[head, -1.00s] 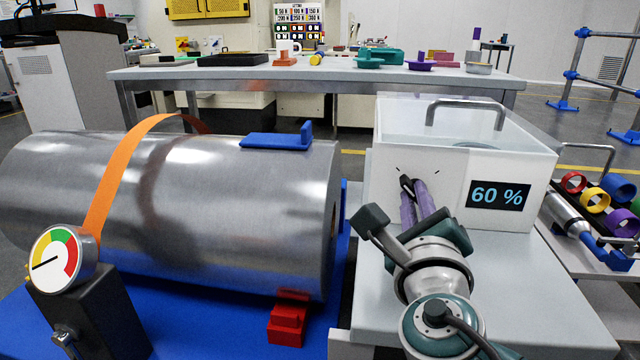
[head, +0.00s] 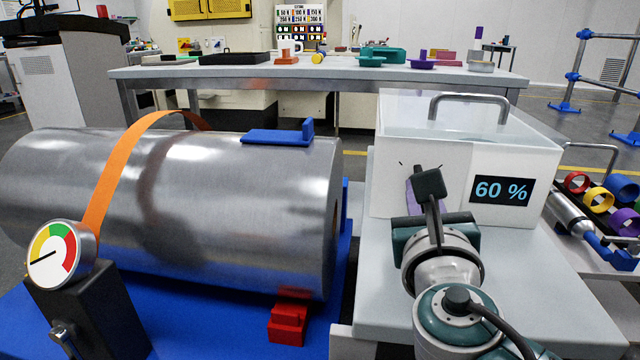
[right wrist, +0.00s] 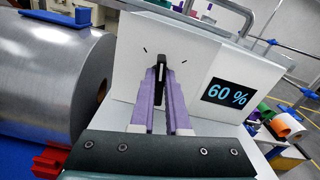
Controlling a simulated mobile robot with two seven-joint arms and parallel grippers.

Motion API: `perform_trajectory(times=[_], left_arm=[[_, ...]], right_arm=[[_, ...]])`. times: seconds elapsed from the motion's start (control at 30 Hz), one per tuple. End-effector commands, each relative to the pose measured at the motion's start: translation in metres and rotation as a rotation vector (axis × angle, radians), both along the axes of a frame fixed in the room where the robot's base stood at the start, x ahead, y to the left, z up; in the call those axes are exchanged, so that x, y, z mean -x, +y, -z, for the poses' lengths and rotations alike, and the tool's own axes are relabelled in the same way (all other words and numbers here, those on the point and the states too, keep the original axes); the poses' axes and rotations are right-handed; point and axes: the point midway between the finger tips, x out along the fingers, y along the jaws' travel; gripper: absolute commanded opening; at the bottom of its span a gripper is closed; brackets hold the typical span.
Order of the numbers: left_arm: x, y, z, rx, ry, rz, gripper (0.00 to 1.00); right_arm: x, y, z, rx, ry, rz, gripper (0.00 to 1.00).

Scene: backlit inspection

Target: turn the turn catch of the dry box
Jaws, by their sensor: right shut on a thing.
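The dry box (head: 450,185) is a white box with a metal top handle and a display reading 60 %. It stands on a pale bench to the right of centre. Its turn catch (right wrist: 161,66) is a small dark piece on the front wall, between two short black marks. My right gripper (right wrist: 160,84), with purple fingers, is shut on the catch, one finger on each side. In the head view my right gripper (head: 413,193) mostly hides the catch. The box also fills the upper middle of the right wrist view (right wrist: 205,55). My left gripper is not in view.
A large metal cylinder (head: 240,210) with an orange strap (head: 115,185) lies on a blue base (head: 220,320) left of the box. A dial gauge (head: 60,255) stands in front. A rack of coloured rings (head: 595,200) is at right. A table (head: 300,72) with parts stands behind.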

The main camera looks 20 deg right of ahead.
Motion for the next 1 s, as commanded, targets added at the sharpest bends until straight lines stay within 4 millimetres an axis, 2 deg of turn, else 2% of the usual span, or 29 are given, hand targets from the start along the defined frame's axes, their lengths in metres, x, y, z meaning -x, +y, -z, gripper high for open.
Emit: perform_trajectory(times=[0.6, 1.0], left_arm=[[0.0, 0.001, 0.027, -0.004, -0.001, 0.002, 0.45], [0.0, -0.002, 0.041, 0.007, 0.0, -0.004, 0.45]], right_arm=[[0.002, -0.003, 0.003, -0.497, -0.306, 0.0, 0.0], [0.003, -0.005, 0.003, -0.75, -0.459, 0.0, 0.0]])
